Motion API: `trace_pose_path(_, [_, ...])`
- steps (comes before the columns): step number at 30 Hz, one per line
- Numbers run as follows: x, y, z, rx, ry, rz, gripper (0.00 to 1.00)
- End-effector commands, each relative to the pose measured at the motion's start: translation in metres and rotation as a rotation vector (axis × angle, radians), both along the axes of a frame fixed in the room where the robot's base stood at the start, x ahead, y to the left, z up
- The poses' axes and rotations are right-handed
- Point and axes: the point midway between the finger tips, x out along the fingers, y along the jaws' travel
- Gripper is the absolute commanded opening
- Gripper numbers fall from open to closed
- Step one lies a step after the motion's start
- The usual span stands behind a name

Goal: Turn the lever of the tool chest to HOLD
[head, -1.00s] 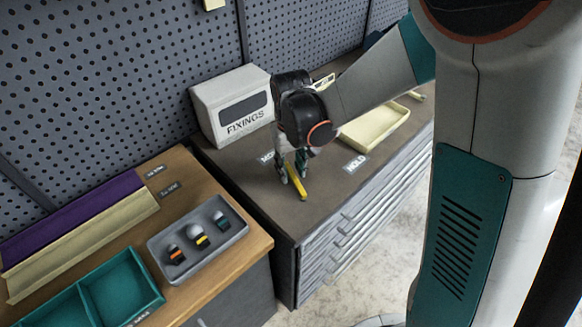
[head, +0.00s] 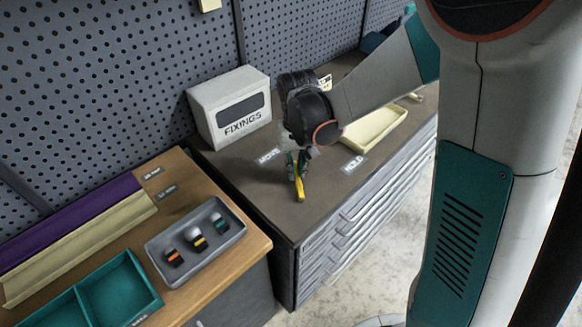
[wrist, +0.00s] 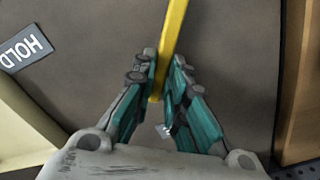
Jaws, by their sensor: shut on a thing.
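The yellow lever (head: 300,190) lies along the dark top of the tool chest (head: 255,185), near its front left corner. My gripper (head: 297,172) points down and is shut on one end of the lever. In the wrist view the fingers (wrist: 160,78) sit on both sides of the lever (wrist: 173,35), which runs up out of the picture. The HOLD label (head: 354,164) is on the chest top to the right of my gripper, and at the left in the wrist view (wrist: 22,48). The MOVE label (head: 268,156) is to the left of my gripper. The lever points between the labels.
A white FIXINGS box (head: 229,106) stands at the back left of the chest. A cream tray (head: 376,128) lies behind the HOLD label. A wooden bench at left holds a grey tray (head: 160,247) and teal bins (head: 117,285). A pegboard wall rises behind.

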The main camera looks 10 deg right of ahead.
Motion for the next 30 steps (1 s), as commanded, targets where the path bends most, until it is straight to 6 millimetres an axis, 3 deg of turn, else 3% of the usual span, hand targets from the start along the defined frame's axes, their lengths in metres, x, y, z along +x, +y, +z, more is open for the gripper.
trace_pose_path(18, [-0.014, -0.044, 0.0, 0.0, 0.0, -0.584, 0.0])
trace_pose_path(30, [-0.029, -0.06, 0.0, 0.0, 0.0, -0.867, 0.0])
